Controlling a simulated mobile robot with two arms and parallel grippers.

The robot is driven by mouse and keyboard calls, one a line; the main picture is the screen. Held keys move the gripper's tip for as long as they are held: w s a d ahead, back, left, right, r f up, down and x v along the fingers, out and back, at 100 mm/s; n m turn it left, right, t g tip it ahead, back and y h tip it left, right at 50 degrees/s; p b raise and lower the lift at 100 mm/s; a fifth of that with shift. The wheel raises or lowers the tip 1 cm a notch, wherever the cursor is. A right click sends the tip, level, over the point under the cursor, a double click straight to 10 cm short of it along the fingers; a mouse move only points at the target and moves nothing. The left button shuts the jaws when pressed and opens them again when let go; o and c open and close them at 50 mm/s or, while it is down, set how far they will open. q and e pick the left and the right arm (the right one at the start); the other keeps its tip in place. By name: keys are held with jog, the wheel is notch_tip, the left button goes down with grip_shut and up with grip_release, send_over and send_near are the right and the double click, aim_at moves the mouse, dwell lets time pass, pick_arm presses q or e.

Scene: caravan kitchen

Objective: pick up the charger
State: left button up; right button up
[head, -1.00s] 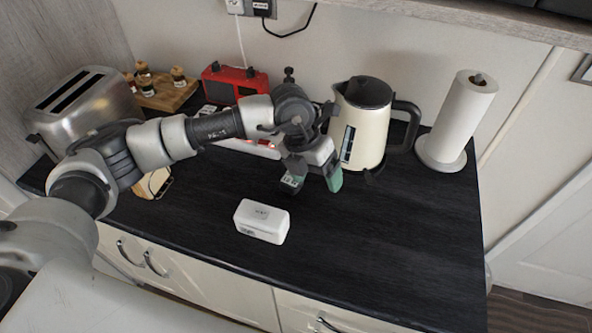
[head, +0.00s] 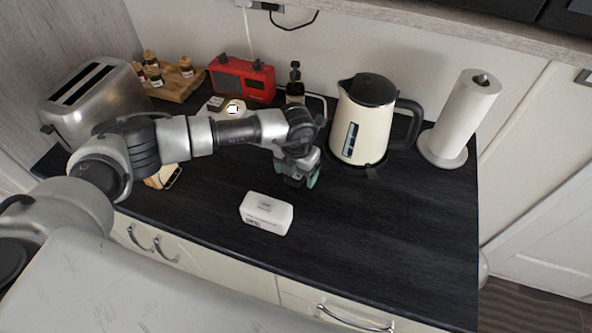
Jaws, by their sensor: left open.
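A white rounded block with small dark print (head: 266,213), which looks like the charger, lies on the dark countertop near its front edge. My left gripper (head: 298,184) hangs above the counter, a little behind and to the right of this block, apart from it. It is open and appears empty; its greenish fingertips are partly overlapped in this view. My right gripper is not in view.
The cream kettle (head: 363,122) stands close to the right of my left gripper. A paper towel roll (head: 462,115) is farther right. A toaster (head: 95,98), spice board (head: 176,86) and red radio (head: 242,80) stand behind. The front-right counter is clear.

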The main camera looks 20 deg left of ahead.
pick_arm(q)
jog(key=shift+f, duration=0.5)
jog(key=shift+c, duration=0.2)
jog(key=c, duration=1)
jog(key=shift+r, duration=0.1)
